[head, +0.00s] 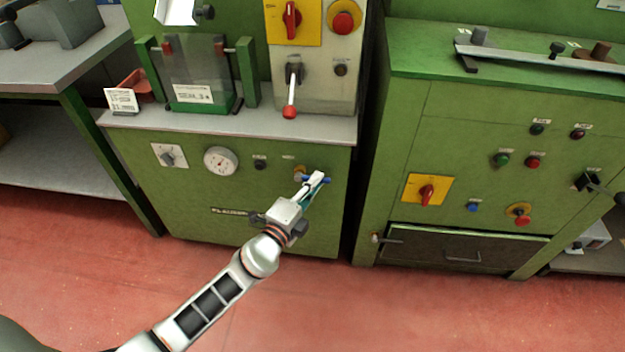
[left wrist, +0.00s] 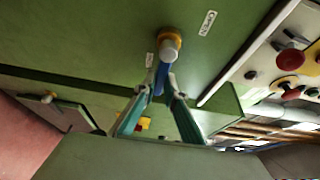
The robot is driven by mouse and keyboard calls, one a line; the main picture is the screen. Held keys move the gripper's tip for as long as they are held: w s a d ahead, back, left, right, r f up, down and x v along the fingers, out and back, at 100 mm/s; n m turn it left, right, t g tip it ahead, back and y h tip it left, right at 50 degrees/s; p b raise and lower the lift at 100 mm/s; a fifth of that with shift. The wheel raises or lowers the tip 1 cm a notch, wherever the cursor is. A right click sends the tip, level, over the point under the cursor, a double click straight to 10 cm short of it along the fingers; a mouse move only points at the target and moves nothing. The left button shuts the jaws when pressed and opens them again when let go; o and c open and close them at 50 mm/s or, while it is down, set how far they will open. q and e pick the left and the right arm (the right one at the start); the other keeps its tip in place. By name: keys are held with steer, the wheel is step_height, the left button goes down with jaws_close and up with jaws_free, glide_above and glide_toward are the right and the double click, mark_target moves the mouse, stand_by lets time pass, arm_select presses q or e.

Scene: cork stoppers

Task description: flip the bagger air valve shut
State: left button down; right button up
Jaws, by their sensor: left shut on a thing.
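The air valve (head: 299,171) sits on the front of the left green machine, right of the pressure gauge. It has a brass-coloured body and a blue lever (head: 327,181). In the left wrist view the valve body (left wrist: 170,44) is ringed in yellow, and the blue lever (left wrist: 159,79) points from it down between my fingers. My left gripper (head: 315,181) is shut on the blue lever; its fingertips also show in the left wrist view (left wrist: 159,84). The head view partly hides the lever behind the fingers. My right gripper is in neither view.
A gauge (head: 221,160) and a grey knob (head: 169,155) are left of the valve. A red-knobbed lever (head: 290,105) hangs above the ledge. Small labels (left wrist: 208,23) flank the valve. A second green machine (head: 470,130) stands to the right; the red floor in front is clear.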

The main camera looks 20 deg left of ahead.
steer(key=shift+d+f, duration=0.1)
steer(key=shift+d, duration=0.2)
arm_select(q)
steer(key=shift+f, duration=0.1)
steer(key=c, duration=2.1)
jaws_free()
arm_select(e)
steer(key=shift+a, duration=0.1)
arm_select(q)
steer(key=shift+s, duration=0.15)
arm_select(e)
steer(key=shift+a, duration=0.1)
arm_select(q)
steer(key=s, duration=0.4)
steer(key=s+a, duration=0.1)
steer(key=s, duration=0.6)
steer(key=shift+s+a, duration=0.15)
steer(key=shift+s, duration=0.2)
